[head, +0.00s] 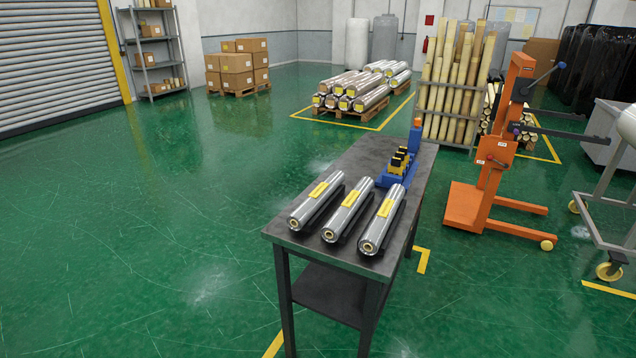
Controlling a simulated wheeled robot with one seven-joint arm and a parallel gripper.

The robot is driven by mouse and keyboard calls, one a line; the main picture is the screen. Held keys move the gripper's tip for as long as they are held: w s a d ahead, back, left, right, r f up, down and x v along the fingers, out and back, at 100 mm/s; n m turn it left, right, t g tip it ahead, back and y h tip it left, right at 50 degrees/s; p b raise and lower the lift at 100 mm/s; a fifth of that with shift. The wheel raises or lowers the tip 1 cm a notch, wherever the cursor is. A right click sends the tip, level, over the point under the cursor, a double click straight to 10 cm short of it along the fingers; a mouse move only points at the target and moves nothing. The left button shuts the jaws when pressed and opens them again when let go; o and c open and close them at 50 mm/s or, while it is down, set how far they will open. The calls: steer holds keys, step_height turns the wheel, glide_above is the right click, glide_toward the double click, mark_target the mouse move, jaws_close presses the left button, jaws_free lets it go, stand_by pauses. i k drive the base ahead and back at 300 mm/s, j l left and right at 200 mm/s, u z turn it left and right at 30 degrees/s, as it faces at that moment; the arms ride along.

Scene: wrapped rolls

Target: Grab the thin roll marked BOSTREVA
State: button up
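Three thin silver wrapped rolls lie side by side on a dark table (352,160): a left roll (305,208), a middle roll (338,220) and a right roll (372,232). Each carries a yellow label, too small to read here, so I cannot tell which one is marked BOSTREVA. Their near ends show brown cores and point toward the table's front edge. Dark supports show beside the rolls. My gripper is not in view.
A blue holder (389,180) with black and yellow parts stands behind the rolls. An orange lifter (490,165) stands right of the table, with a metal cart (605,220) beyond. Green floor (150,240) on the left is clear.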

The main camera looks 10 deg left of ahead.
mark_target(372, 240)
steer(key=i+l+u, duration=0.35)
steer(key=i+u, duration=0.15)
steer(key=i+l+u, duration=0.45)
steer(key=i+l, duration=0.1)
